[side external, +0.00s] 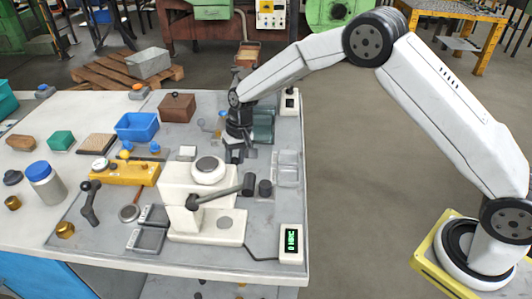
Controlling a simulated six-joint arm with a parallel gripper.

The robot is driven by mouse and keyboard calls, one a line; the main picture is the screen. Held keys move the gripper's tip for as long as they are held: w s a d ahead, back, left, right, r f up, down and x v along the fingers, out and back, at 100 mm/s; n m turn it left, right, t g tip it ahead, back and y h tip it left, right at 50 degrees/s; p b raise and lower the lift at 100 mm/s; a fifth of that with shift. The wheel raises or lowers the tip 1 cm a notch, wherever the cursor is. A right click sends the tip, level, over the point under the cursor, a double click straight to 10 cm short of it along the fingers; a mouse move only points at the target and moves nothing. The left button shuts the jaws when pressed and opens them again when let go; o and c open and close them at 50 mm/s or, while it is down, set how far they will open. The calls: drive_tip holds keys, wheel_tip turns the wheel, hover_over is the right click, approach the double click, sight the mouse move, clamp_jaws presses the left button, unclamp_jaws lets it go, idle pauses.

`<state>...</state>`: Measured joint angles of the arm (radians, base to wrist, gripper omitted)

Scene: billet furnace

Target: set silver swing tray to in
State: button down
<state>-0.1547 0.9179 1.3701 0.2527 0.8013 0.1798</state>
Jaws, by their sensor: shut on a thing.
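My gripper (235,150) points down just behind the white press-like machine (185,190). It is shut on a small dark piece between its fingers, largely hidden by the fingers themselves. I cannot tell whether this piece belongs to the silver swing tray. Two shallow silver-rimmed trays, a rear one (153,208) and a front one (134,239), sit at the left foot of the white machine. A pale, clear-looking tray (287,153) lies to the right of my gripper. Which of these is the swing tray, and its setting, is not clear.
The machine's dark lever (222,194) reaches right, towards a black cylinder (265,188). A teal-grey bin (263,125) stands close right of my gripper. A blue bin (136,126) and yellow fixture (125,173) are to the left. A green-lit display (291,243) is at front right.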

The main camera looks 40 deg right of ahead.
drive_tip(key=shift+s+d+m, duration=0.15)
drive_tip(key=shift+d+m, duration=0.05)
drive_tip(key=shift+m, duration=0.1)
idle(0.7)
drive_tip(key=shift+s+d+r+m+t, duration=0.1)
drive_tip(key=shift+s+d+m+t, duration=0.1)
drive_tip(key=shift+s+m, duration=0.25)
drive_tip(key=shift+s+d+f+m+t, duration=0.1)
drive_tip(key=shift+s+d+m, duration=0.15)
drive_tip(key=shift+m, duration=0.45)
drive_tip(key=shift+s+d+r+m+t, duration=0.1)
drive_tip(key=shift+s+d+m, duration=0.15)
drive_tip(key=shift+m, duration=0.3)
drive_tip(key=shift+s+d+m+h, duration=0.2)
drive_tip(key=shift+s+m, duration=0.4)
drive_tip(key=shift+m, duration=0.25)
drive_tip(key=shift+s+d+m+h, duration=0.1)
drive_tip(key=shift+s+m+h, duration=0.1)
drive_tip(key=shift+s+m, duration=0.5)
drive_tip(key=shift+m, duration=0.25)
drive_tip(key=shift+w, duration=0.1)
drive_tip(key=shift+c, duration=1.7)
unclamp_jaws()
wheel_tip(320, 180, up, 8)
drive_tip(key=s, duration=0.1)
drive_tip(key=shift+s+d+f, duration=0.15)
drive_tip(key=shift+d+f, duration=0.05)
drive_tip(key=shift+d, duration=0.25)
